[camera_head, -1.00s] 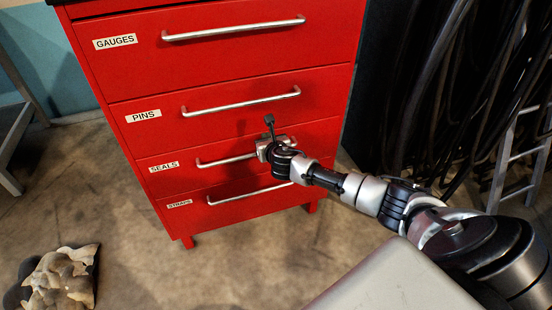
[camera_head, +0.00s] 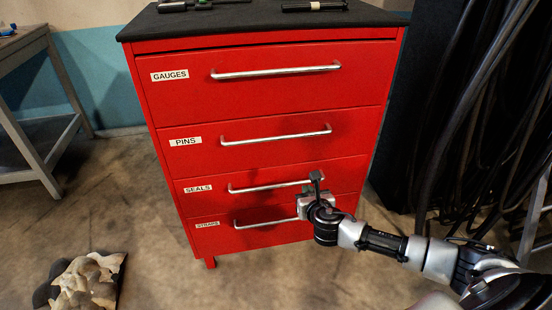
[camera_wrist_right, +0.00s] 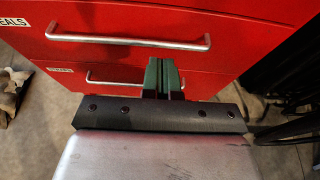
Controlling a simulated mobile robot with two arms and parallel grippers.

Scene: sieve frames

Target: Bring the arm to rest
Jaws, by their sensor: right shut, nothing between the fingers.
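My right gripper (camera_head: 316,178) is in front of the lower right part of a red drawer cabinet (camera_head: 384,90). In the head view its fingers overlap the right end of the SEALS drawer handle (camera_head: 265,187); I cannot tell how near they are in depth. In the right wrist view the fingers (camera_wrist_right: 163,78) are together and hold nothing, below the SEALS handle (camera_wrist_right: 130,41) and in front of the STRAPS handle (camera_wrist_right: 115,82). All four drawers look closed. My left gripper is not in view.
The GAUGES (camera_head: 275,72) and PINS (camera_head: 275,136) handles are above. Dark tools (camera_head: 314,6) lie on the black cabinet top (camera_head: 240,20). Black hoses (camera_head: 470,120) hang at the right. A table (camera_head: 35,110) stands at the left, and a lumpy beige object (camera_head: 88,280) lies on the open floor.

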